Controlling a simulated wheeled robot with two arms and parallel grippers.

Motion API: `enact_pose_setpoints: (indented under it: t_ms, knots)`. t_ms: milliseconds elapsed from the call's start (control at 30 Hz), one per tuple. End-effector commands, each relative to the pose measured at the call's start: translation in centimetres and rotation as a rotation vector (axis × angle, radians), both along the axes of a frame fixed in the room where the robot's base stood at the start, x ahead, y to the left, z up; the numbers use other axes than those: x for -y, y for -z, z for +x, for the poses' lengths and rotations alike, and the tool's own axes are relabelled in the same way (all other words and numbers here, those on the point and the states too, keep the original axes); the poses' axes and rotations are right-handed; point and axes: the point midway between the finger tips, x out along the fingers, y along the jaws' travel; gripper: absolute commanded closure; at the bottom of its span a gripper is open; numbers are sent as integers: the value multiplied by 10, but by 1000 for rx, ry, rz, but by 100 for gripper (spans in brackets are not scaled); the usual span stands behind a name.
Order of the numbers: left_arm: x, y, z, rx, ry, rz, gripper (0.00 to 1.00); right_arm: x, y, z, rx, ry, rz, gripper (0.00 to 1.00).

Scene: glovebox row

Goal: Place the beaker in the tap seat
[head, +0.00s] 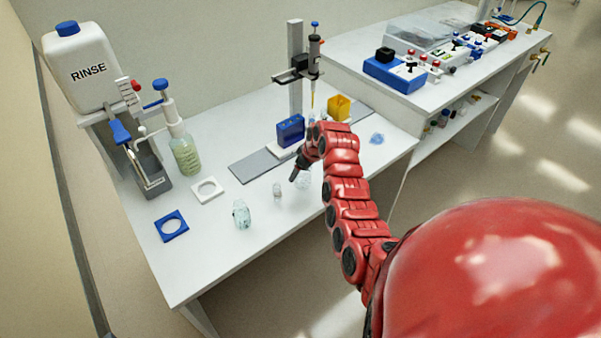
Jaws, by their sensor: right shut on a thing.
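My right arm reaches over the white bench, and its dark gripper (297,174) is shut low over the middle of it. A clear glass vessel (303,183) shows at its fingertips, partly hidden by the fingers; it looks like the beaker, and I cannot tell whether it touches the bench. Under the RINSE tank (88,68), with its blue-handled tap (121,131), stands a grey open holder (153,180). A white square plate with a round hole (208,190) and a blue one (171,226) lie nearby; I cannot tell which is the tap seat. My left gripper is out of view.
A clear glass piece (241,214) and a small vial (277,190) stand left of my gripper. A green-liquid bottle (184,150) stands by the tank. A stand (296,75), a blue block (290,130) and a yellow box (339,107) are behind.

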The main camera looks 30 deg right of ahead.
Motion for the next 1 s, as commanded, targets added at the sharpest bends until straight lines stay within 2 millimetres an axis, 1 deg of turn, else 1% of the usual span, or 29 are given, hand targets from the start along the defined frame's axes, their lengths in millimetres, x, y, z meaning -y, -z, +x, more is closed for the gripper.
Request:
enact_pose_setpoints:
  t_ms: [167,400,433,533,567,600,700,800,1000]
  knots:
    - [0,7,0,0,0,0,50,-13,0,-21,4,4,2,88]
    - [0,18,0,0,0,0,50,-32,-3,-55,4,4,1,88]
    - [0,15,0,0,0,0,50,-35,-7,-61,3,4,1,88]
    - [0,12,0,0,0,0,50,-44,-9,-77,2,4,0,88]
    - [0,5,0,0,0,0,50,-47,-13,-83,-2,4,3,88]
    - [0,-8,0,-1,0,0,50,-51,-18,-90,-4,3,4,88]
    - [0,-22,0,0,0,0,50,-59,-18,-102,-3,4,3,88]
    - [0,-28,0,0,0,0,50,-65,-16,-113,-3,3,4,88]
    - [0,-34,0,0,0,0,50,-70,-15,-123,-1,4,1,88]
